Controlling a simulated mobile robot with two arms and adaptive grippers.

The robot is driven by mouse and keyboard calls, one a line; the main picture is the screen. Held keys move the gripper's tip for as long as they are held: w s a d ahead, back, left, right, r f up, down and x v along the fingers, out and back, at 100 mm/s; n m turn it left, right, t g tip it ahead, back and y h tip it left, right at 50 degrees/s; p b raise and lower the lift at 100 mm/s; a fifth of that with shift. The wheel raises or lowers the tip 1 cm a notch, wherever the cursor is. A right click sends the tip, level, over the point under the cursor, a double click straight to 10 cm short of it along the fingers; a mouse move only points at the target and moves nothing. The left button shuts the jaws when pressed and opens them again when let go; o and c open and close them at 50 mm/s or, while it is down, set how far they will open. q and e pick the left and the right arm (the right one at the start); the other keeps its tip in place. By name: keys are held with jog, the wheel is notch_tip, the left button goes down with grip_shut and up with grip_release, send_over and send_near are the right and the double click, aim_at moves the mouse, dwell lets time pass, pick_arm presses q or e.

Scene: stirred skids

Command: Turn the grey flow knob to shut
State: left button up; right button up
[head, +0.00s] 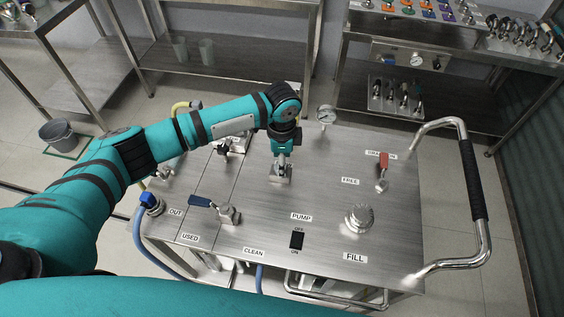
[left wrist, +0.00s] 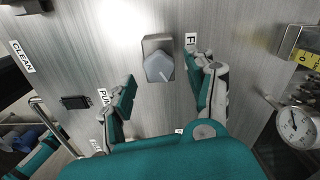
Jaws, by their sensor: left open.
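The grey flow knob (left wrist: 158,67) is a faceted knob on a small metal plate, with a white pointer line towards its lower right. In the left wrist view, my left gripper (left wrist: 160,72) is open with one finger on each side of the knob. Gaps show between the knob and both fingers. In the head view, my left gripper (head: 281,165) points down onto the steel panel (head: 320,180) and hides most of the knob. Only part of the knob's plate shows below the fingers. My right gripper is in neither view.
On the panel are a blue-handled lever (head: 203,203), a black switch (head: 297,240), a round ribbed cap (head: 359,218) and a red-handled valve (head: 383,162). A pressure gauge (head: 326,113) stands at the far edge. A bent push handle (head: 472,180) rises at the right.

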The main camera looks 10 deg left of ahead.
pick_arm(q)
jog(key=shift+f, duration=0.9)
jog(key=c, duration=1.1)
